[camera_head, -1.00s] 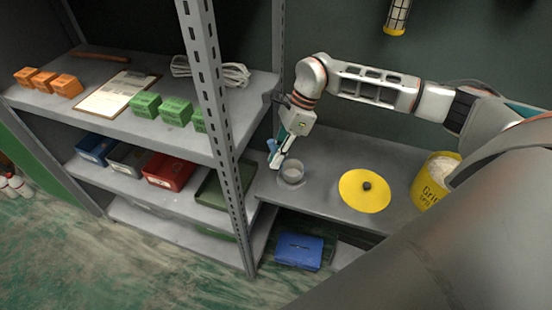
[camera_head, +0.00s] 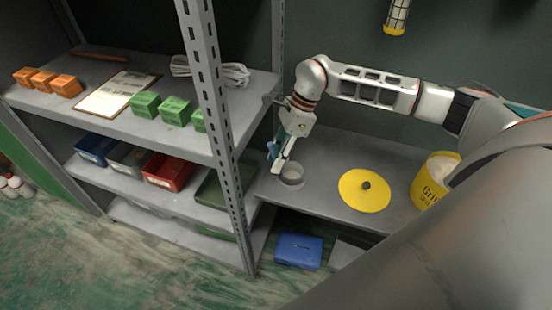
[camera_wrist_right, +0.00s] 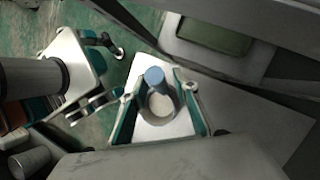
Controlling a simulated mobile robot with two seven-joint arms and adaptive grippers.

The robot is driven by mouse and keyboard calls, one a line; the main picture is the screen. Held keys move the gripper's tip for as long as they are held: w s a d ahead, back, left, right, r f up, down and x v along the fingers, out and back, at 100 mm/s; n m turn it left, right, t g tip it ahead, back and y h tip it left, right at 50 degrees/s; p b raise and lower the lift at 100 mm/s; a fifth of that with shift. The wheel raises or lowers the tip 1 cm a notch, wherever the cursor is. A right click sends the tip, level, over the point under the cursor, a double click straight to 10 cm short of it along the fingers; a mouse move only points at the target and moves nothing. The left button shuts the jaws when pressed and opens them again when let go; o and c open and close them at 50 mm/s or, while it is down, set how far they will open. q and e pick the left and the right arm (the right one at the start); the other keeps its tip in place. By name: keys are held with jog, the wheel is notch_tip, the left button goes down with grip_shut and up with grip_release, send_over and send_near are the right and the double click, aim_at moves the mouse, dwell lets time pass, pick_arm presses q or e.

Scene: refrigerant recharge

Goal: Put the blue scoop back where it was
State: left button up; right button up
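My right gripper (camera_head: 279,167) hangs over the grey bench in the head view, beside a small round container (camera_head: 292,174). In the right wrist view the two fingers of the right gripper (camera_wrist_right: 160,88) stand apart. The blue scoop (camera_wrist_right: 155,76) shows between them as a blue rounded end, with a visible gap on each side. The container, with pale contents, shows just below it (camera_wrist_right: 161,104). In the head view the blue scoop (camera_head: 272,150) is at the left side of the fingers, partly hidden by them. My left gripper cannot be made out.
A yellow lid (camera_head: 365,191) with a dark knob lies on the bench. A yellow bucket (camera_head: 432,181) stands at its right end. A metal shelf post (camera_head: 215,110) rises left of my gripper; shelves hold boxes and bins. A blue case (camera_head: 299,251) lies below the bench.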

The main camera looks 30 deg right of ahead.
jog(key=v, duration=1.1)
jog(key=shift+d+r, duration=0.2)
jog(key=shift+r, duration=0.1)
